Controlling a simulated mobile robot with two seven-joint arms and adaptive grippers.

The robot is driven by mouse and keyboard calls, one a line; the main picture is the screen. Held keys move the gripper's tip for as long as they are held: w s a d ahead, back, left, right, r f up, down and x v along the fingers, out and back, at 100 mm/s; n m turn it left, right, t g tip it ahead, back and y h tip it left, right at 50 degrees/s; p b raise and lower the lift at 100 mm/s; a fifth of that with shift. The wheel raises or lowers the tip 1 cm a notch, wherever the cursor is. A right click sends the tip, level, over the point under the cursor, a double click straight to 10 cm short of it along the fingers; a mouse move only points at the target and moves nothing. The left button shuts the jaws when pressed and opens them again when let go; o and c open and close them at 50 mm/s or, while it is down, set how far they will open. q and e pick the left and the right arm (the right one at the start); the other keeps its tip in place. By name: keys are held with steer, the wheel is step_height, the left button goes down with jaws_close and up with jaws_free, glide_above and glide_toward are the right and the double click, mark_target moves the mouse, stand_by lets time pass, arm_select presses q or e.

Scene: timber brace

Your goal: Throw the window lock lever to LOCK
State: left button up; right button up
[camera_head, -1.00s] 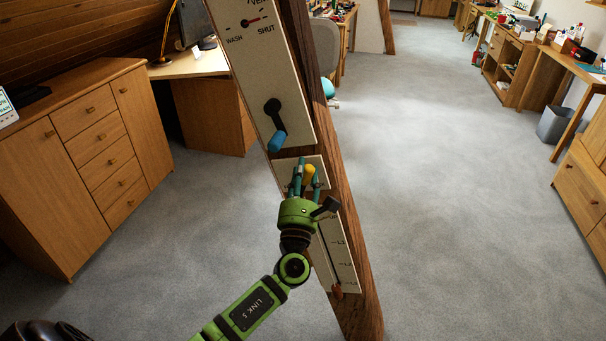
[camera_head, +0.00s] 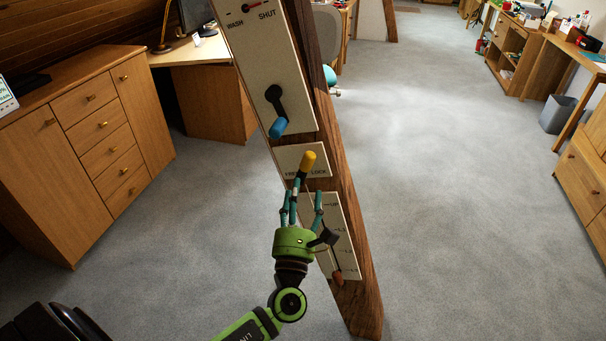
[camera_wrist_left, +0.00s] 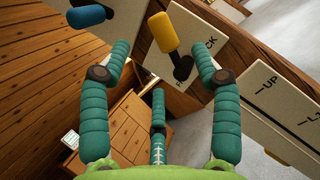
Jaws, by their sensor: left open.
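The window lock lever (camera_head: 308,162) has a yellow grip and stands out from a small cream plate (camera_head: 318,152) lettered FREE at left and LOCK at right. Its grip leans up and slightly right in the head view; a finger partly covers its foot. I cannot tell whether a fingertip touches the lever. My right gripper is not in view.
The plates are on a slanted timber brace (camera_head: 345,215). A blue-tipped lever (camera_head: 278,127) is above on a larger plate marked WASH and SHUT. A scale plate with an orange-brown pointer (camera_head: 337,277) is below.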

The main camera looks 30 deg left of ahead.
arm_select(q)
steer(key=shift+v, duration=1.6)
step_height(320, 180, down, 24)
steer(key=s+a+n+g+h, duration=0.2)
steer(key=a+n+g+h, duration=0.1)
steer(key=n+g, duration=0.4)
steer(key=s+f+n+g+h, duration=0.2)
steer(key=s+f+n+g, duration=0.65)
steer(key=f, duration=0.75)
steer(key=s+d+f+n+g+h, duration=0.1)
steer(key=s+f+n, duration=0.3)
steer(key=s, duration=0.6)
steer(key=s+d+f+n+g+h, duration=0.1)
steer(key=s+f+n, duration=0.4)
steer(key=s, duration=0.5)
steer(key=s+d+f+n+g+h, duration=0.1)
steer(key=s+d+f+n+g, duration=0.1)
steer(key=s+f+n, duration=0.3)
steer(key=s+d+n, duration=0.1)
steer(key=s+n, duration=0.2)
steer(key=s, duration=0.2)
steer(key=shift+d+f+n, duration=0.2)
steer(key=shift+d+n, duration=0.15)
